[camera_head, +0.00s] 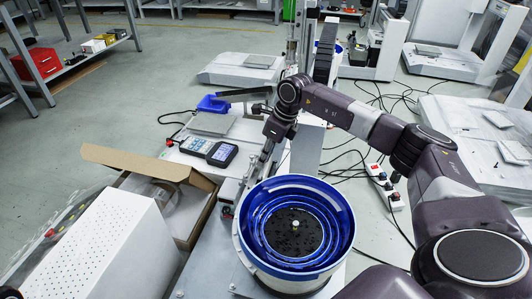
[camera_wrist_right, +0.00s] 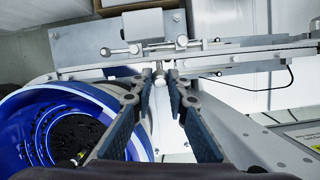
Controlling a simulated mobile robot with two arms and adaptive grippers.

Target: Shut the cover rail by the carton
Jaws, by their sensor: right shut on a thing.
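The cover rail is a long grey metal rail (camera_wrist_right: 235,57) running across the upper part of the right wrist view, with a small round pale knob (camera_wrist_right: 160,80) on its near side. In the head view the rail (camera_head: 250,178) runs beside the blue bowl feeder, on the side towards the open cardboard carton (camera_head: 172,168). My right gripper (camera_wrist_right: 161,77) has its two fingertips closed around the knob; in the head view the gripper (camera_head: 266,150) hangs over the rail, partly hidden by its own wrist.
The blue bowl feeder (camera_head: 345,225) stands close to the right gripper; its rim also shows in the wrist view (camera_wrist_right: 30,105). A white perforated box (camera_head: 105,245) is at the lower left. Handheld devices (camera_head: 221,154) lie beyond the carton. Cables and a power strip (camera_head: 384,185) lie right.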

